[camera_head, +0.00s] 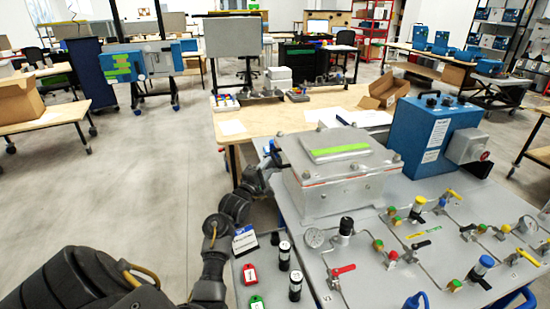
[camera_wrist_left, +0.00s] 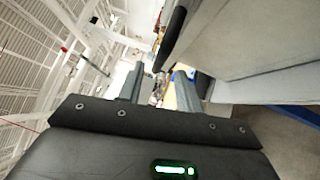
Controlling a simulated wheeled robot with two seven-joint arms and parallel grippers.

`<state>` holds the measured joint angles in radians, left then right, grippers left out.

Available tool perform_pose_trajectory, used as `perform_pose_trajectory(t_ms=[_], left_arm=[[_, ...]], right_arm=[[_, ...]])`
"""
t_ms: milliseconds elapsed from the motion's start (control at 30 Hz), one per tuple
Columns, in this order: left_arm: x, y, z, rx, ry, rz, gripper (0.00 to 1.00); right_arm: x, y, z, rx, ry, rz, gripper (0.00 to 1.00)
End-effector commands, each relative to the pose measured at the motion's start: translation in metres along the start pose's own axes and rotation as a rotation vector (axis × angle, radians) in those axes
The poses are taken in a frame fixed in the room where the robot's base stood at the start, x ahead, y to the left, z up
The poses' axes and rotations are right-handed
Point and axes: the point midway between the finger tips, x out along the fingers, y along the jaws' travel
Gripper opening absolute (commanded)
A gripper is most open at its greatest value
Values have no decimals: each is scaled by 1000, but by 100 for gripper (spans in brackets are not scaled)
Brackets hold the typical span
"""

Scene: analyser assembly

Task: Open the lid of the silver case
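The silver case (camera_head: 335,185) stands on the grey panel table, and its lid (camera_head: 337,150) looks shut, with a green stripe on top. My left gripper (camera_head: 272,152) is at the case's left side, near the lid's edge. I cannot tell whether it touches the case. In the left wrist view the two fingers (camera_wrist_left: 158,92) stand apart with a gap between them. A large grey surface, likely the case (camera_wrist_left: 265,50), fills the right of that view, with a dark rounded part (camera_wrist_left: 171,38) beside it. My right gripper is not in view.
A blue box (camera_head: 430,135) stands right of the case. Valves, gauges and pipes (camera_head: 430,240) cover the panel in front and to the right. Black cylinders and red and green tags (camera_head: 252,275) are near my left forearm. A wooden table (camera_head: 270,120) is behind.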

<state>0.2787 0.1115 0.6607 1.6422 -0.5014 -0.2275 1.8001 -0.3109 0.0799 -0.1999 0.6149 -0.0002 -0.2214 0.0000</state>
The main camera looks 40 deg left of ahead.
Motion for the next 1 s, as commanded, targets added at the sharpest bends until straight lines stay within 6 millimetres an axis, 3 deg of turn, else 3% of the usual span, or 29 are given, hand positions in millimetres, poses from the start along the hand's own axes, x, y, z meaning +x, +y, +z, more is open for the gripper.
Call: perform_pose_trajectory(t_ms=[100,300,733,1000], left_arm=[[23,3,-1,-1,2,1,35],[50,2,-2,0,3,0,35],[60,1,-3,3,5,0,35],[59,0,-4,3,5,0,2]], right_arm=[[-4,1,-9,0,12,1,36],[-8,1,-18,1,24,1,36],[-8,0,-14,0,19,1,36],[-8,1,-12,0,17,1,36]])
